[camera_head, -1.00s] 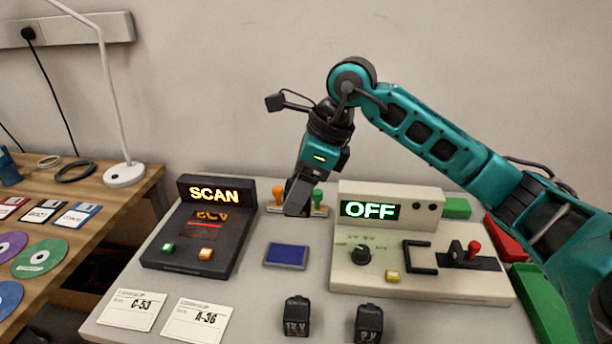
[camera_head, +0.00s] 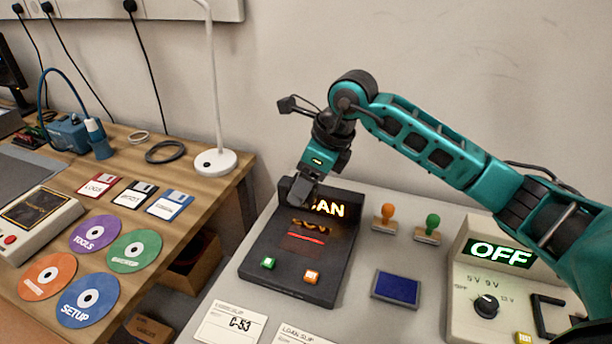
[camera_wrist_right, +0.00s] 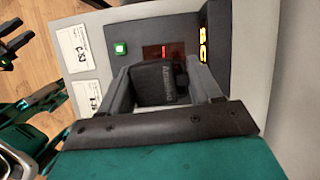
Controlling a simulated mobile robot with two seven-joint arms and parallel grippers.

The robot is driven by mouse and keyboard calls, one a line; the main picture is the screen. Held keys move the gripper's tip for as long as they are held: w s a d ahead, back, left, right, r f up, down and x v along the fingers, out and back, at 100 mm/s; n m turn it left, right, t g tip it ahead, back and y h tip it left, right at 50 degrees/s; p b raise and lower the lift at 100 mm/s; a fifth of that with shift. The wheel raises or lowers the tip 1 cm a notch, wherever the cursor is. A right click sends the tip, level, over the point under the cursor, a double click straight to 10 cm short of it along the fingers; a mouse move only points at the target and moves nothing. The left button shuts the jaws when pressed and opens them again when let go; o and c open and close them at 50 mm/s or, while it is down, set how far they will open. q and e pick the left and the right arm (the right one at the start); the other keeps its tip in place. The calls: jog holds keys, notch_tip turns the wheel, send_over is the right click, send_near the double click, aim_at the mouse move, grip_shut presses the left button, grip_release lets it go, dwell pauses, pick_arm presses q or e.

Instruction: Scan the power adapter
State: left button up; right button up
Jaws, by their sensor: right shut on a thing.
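The dark scanner (camera_head: 290,262) stands on the grey table; its lit sign, partly covered by my gripper, ends in "AN". It has a red-lit window (camera_head: 305,238), a green button (camera_head: 268,263) and an orange button (camera_head: 311,277). My right gripper (camera_head: 303,192) is over the back part of the scanner, in front of the sign. In the right wrist view it (camera_wrist_right: 160,88) is shut on a black power adapter (camera_wrist_right: 158,84), between the fingers and close to the red window. Dark fingers, seemingly of my left gripper (camera_wrist_right: 14,34), show at that view's left edge; their opening is unclear.
Orange (camera_head: 384,217) and green (camera_head: 428,229) stamps and a blue pad (camera_head: 396,288) lie right of the scanner. A power tester (camera_head: 480,270) reading OFF stands further right. Paper slips (camera_head: 232,325) lie in front. A wooden desk (camera_head: 180,180) with discs is left.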

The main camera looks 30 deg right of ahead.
aim_at(306, 202)
jog(key=shift+s+f, duration=0.1)
jog(key=shift+f, duration=0.45)
notch_tip(306, 202, down, 4)
jog(key=b, duration=0.3)
jog(key=shift+f, duration=0.1)
jog(key=shift+f+b, duration=0.65)
pick_arm(q)
jog(key=shift+w+d+f+h, duration=0.15)
jog(key=shift+w+d+f, duration=0.05)
jog(key=shift+d+f, duration=0.35)
jog(key=shift+w+d+f+h, duration=0.15)
jog(key=shift+w+d+f, duration=0.05)
jog(key=shift+d+f, duration=0.3)
jog(key=shift+r, duration=0.15)
pick_arm(e)
jog(key=shift+r, duration=0.15)
notch_tip(306, 202, up, 6)
jog(key=p, duration=0.4)
pick_arm(q)
notch_tip(306, 202, up, 4)
jog(key=shift+f, duration=0.1)
